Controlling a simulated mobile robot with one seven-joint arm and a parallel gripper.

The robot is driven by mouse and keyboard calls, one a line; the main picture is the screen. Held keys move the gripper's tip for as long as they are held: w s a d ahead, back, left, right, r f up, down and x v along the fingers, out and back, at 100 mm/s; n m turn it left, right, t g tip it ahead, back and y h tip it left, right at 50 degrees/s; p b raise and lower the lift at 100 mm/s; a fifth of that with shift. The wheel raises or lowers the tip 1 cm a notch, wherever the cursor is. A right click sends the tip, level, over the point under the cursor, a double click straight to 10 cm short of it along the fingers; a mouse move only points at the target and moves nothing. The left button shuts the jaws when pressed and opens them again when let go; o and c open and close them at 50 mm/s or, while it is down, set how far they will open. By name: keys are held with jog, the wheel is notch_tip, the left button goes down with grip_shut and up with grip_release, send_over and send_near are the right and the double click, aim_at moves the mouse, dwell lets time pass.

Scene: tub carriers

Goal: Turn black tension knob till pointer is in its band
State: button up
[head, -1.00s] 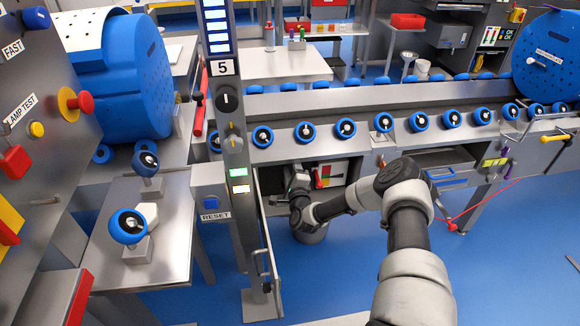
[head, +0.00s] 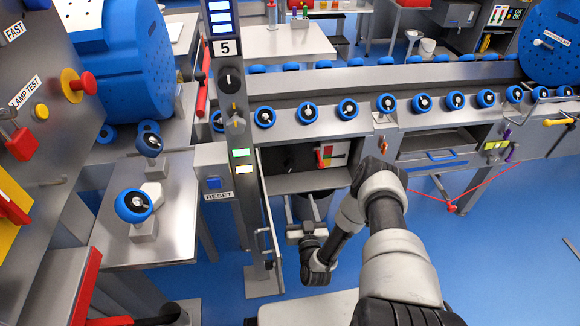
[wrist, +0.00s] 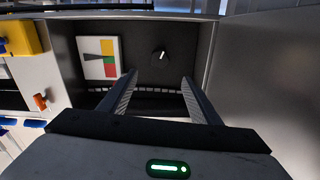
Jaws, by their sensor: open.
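The black tension knob (wrist: 161,53) with a white mark is on the dark back panel of a recess, seen in the wrist view. Left of it is a white gauge card (wrist: 86,44) with green, yellow and red areas and a dark wedge; the exact pointer position is too small to tell. The card also shows in the head view (head: 334,146). My gripper (wrist: 158,80) is open and empty, its fingers pointing into the recess, below the knob in the picture and apart from it. In the head view my gripper (head: 303,207) is in front of and below the recess.
A grey post (head: 238,130) with a vertical rail (head: 267,215) stands left. A blue-handled drawer (head: 440,155) is right. Blue floor is open below.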

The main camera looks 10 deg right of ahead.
aim_at(291, 169)
jog(key=w+b, duration=0.4)
jog(key=w, duration=1.3)
jog(key=shift+b, duration=0.3)
jog(key=shift+n, duration=0.3)
jog(key=c, duration=1.1)
